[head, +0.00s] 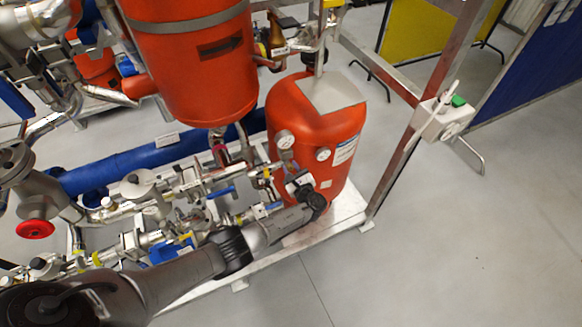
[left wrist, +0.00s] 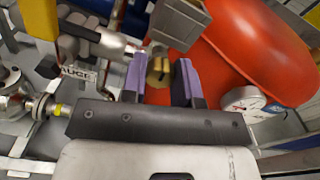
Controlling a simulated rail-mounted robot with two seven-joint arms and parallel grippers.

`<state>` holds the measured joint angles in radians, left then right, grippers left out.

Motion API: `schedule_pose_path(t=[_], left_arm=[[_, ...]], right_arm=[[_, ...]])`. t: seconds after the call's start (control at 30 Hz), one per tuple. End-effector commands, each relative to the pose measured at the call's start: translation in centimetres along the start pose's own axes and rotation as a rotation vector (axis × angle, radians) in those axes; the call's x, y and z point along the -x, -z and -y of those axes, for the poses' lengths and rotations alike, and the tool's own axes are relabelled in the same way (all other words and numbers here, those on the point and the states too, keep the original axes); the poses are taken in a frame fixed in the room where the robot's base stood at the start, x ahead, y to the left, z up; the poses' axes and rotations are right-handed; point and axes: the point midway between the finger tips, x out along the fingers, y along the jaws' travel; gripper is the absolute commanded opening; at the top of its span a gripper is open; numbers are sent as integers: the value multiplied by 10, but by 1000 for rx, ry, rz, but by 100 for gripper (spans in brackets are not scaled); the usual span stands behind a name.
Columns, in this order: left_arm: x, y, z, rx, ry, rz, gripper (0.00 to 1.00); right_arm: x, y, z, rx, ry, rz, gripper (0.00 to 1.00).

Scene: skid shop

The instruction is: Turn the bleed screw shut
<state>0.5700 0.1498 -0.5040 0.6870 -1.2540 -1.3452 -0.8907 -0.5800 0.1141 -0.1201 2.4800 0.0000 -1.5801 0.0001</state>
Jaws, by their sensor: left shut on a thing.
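My left gripper (left wrist: 161,80) has its two purple fingers on either side of a small brass-coloured piece, which looks like the bleed screw (left wrist: 158,70). The gripper is shut on it. The screw sits below a grey block, beside the red tank (left wrist: 262,45). In the head view my left arm reaches in from the lower left, and its gripper (head: 297,183) is in front of the lower part of the red tank (head: 310,130). The screw is too small or hidden to make out there. My right gripper is in neither view.
A white-faced gauge (left wrist: 243,98) is close to the right of the fingers. A pipe fitting (left wrist: 100,40) with a label tag is close on the left. Valves and pipes crowd the skid left of the tank.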

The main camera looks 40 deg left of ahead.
Motion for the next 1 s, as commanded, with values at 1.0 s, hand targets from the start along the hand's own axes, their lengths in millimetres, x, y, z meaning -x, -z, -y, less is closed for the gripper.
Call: schedule_pose_path(t=[1.0], left_arm=[[0, 1, -1, -145, 0, -3, 39]], right_arm=[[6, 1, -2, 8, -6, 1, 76]])
